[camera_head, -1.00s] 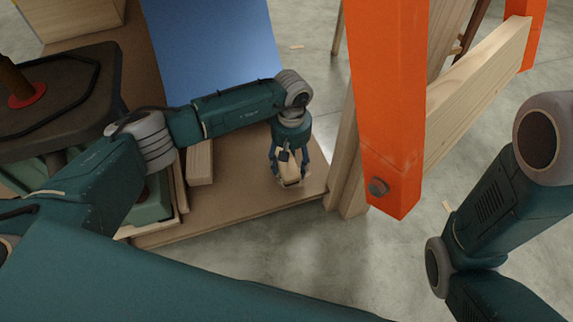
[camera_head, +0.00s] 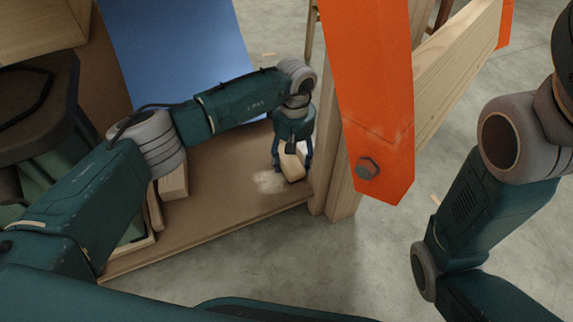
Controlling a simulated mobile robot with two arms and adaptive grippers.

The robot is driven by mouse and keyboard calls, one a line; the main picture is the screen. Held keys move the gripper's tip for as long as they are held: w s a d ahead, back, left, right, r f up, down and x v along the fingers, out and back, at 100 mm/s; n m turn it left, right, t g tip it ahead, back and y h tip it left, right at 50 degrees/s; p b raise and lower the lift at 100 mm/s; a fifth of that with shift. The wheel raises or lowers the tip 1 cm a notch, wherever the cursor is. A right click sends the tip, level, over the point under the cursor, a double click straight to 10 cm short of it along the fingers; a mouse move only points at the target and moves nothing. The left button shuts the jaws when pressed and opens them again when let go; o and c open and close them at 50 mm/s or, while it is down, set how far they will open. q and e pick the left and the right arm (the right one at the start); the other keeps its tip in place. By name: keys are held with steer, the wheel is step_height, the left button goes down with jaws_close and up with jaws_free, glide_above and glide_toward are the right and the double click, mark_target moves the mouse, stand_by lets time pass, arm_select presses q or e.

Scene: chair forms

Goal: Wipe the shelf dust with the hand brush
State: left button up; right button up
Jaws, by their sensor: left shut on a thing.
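My left gripper (camera_head: 291,153) points down over the right end of the brown shelf board. It is shut on the hand brush (camera_head: 290,165), a pale wooden block whose lower end is at or just above the board; I cannot tell if it touches. A pale patch of dust (camera_head: 270,182) lies on the shelf (camera_head: 215,215) just left of and below the brush. The gripper fingers hide part of the brush. My right arm shows at the right edge, but its gripper is out of view.
An orange post (camera_head: 370,90) with a bolt and wooden beams stand close to the right of my left gripper. A blue sheet (camera_head: 175,50) rises behind the shelf. Wooden blocks (camera_head: 174,184) and a dark-topped case (camera_head: 35,100) are at the left. Concrete floor lies in front.

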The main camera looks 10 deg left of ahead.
arm_select(q)
steer(key=shift+r, duration=0.2)
steer(key=shift+r+p, duration=2.2)
steer(key=shift+r, duration=0.7)
step_height(320, 180, up, 2)
steer(key=shift+r+p, duration=0.1)
steer(key=shift+p, duration=0.75)
steer(key=shift+r, duration=0.3)
steer(key=shift+r+p, duration=0.15)
steer(key=shift+p, duration=0.15)
